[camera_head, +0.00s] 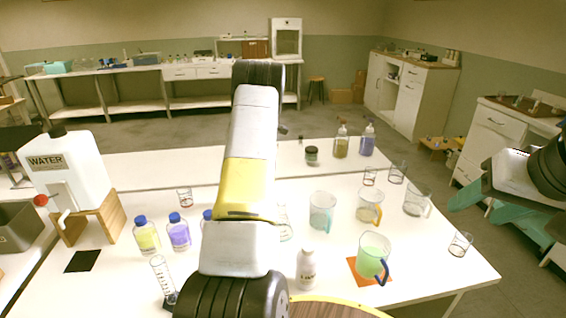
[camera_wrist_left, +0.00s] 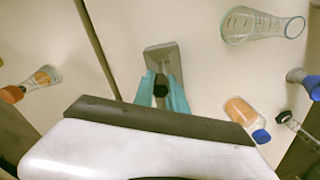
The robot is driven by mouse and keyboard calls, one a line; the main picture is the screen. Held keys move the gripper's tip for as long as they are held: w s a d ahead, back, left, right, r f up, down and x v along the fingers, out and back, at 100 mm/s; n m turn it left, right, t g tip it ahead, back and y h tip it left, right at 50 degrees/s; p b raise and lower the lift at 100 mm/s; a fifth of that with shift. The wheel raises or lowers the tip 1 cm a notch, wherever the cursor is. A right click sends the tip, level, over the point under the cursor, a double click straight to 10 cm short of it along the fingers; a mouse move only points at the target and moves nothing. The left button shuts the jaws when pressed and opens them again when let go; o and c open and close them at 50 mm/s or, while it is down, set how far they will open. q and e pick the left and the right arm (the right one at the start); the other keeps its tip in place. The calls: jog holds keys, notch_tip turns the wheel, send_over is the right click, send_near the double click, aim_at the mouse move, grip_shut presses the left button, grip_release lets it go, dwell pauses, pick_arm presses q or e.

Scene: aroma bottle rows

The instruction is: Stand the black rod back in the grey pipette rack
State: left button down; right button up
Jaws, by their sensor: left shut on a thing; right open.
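In the left wrist view, my left gripper (camera_wrist_left: 161,80) has its teal fingers shut on the black rod (camera_wrist_left: 160,88), which shows nearly end-on as a short dark piece between them. The grey pipette rack (camera_wrist_left: 163,54) shows as a grey plate on the white table just beyond the fingertips. I cannot tell whether the rod touches the rack. In the head view my left arm covers the middle, and the rod, the rack and the left gripper are hidden. My right gripper (camera_head: 497,208) is open and empty at the right, beyond the table's edge.
Flasks and capped bottles stand around the rack, including a conical flask (camera_wrist_left: 262,25) and a blue-capped bottle (camera_wrist_left: 247,118). A water jug (camera_head: 68,170) stands at left. Several beakers and a green mug (camera_head: 372,256) on an orange mat occupy the right of the table.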

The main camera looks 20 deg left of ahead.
pick_arm(q)
jog(key=shift+f, duration=0.95)
jog(key=c, duration=1.3)
grip_release()
jog(key=shift+o, duration=0.2)
jog(key=shift+r, duration=0.15)
jog(key=shift+r, duration=2.35)
jog(key=shift+r, duration=0.1)
jog(key=shift+r, duration=2.4)
